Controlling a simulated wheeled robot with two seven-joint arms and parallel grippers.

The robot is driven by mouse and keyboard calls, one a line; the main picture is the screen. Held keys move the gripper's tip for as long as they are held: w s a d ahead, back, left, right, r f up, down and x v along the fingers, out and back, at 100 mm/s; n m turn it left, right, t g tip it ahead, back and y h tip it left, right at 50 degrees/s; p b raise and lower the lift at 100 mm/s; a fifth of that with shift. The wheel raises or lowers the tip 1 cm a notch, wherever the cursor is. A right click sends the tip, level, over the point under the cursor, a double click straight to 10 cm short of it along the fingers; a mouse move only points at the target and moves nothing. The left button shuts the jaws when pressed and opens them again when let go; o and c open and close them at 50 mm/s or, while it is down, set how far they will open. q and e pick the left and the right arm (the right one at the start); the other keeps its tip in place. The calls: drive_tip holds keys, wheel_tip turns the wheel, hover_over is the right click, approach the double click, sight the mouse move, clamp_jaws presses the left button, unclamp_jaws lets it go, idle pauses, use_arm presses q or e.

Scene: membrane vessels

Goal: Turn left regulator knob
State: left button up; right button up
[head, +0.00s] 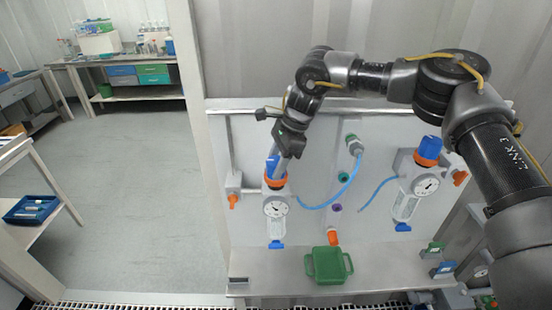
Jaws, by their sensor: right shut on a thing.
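The left regulator (276,208) is mounted on the grey panel, with a round white gauge, an orange ring and a blue knob (271,164) on top. My right gripper (279,160) comes down from above and is shut on the blue knob, covering part of it. The knob's turn angle cannot be read. My left gripper is not in view.
A second regulator with a blue knob (428,149) is on the panel's right. Blue tubing (345,190) curves between fittings. A green tray (327,265) sits on the ledge (380,267) below. Open floor lies at left, with benches beyond.

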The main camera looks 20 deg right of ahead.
drive_tip(key=shift+n, duration=0.3)
idle(0.4)
drive_tip(key=o, duration=1)
drive_tip(key=shift+a, duration=0.1)
drive_tip(key=shift+r, duration=0.1)
drive_tip(key=b+v, duration=0.2)
drive_tip(key=v, duration=0.8)
drive_tip(key=shift+w+r+b, duration=0.15)
drive_tip(key=shift+r+b, duration=0.1)
drive_tip(key=shift+b, duration=0.05)
